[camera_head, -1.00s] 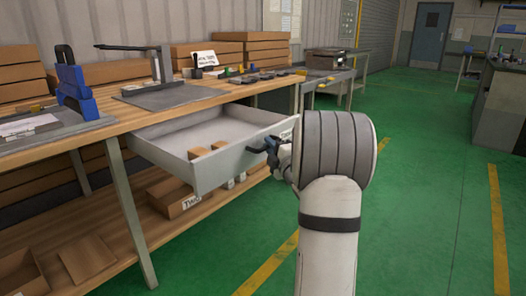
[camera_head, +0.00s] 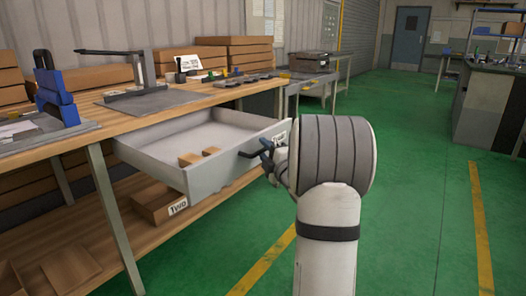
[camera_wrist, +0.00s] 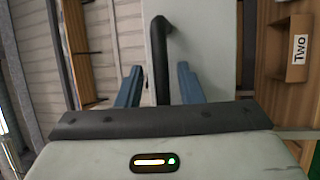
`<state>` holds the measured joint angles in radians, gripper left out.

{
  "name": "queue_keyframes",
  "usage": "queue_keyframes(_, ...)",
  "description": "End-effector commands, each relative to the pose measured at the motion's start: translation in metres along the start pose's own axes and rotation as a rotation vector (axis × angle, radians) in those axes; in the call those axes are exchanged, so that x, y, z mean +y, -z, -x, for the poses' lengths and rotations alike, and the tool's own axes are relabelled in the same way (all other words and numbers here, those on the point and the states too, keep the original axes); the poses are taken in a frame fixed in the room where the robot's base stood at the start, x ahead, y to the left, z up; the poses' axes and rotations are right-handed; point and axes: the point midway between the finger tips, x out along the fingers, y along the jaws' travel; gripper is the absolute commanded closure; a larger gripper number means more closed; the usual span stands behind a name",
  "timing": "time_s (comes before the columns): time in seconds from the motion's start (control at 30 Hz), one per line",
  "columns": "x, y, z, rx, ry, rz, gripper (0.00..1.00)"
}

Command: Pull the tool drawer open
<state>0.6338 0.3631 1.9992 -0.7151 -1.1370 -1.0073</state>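My gripper (camera_head: 267,157) is at the handle, partly hidden by my wrist. In the wrist view, the black handle (camera_wrist: 160,50) runs between the two blue fingers of my gripper (camera_wrist: 159,86). The fingers stand apart, with a visible gap on each side of the handle. The drawer front (camera_wrist: 205,45) fills the upper middle of that view.
A lower shelf (camera_head: 85,235) holds cardboard boxes, one marked "Two" (camera_head: 165,205). A blue clamp-like tool (camera_head: 53,95) and small items sit on the bench. Green floor (camera_head: 410,190) with yellow lines is clear to the right. A grey counter (camera_head: 490,110) stands far right.

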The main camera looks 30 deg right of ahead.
Motion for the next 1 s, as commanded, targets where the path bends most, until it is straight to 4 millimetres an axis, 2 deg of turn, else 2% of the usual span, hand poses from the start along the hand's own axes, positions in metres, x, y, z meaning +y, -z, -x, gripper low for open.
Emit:
queue_keyframes(0.27,-0.001,0.002,0.002,0.004,0.002,-0.001,0.65)
queue_keyframes(0.37,0.0,0.002,0.011,0.003,0.004,-0.001,0.65)
queue_keyframes(0.7,0.001,0.001,0.066,0.001,0.003,-0.001,0.65)
queue_keyframes(0.83,0.0,0.002,0.076,0.004,0.002,-0.001,0.65)
queue_keyframes(1.0,-0.001,0.002,0.078,0.004,0.002,-0.001,0.65)
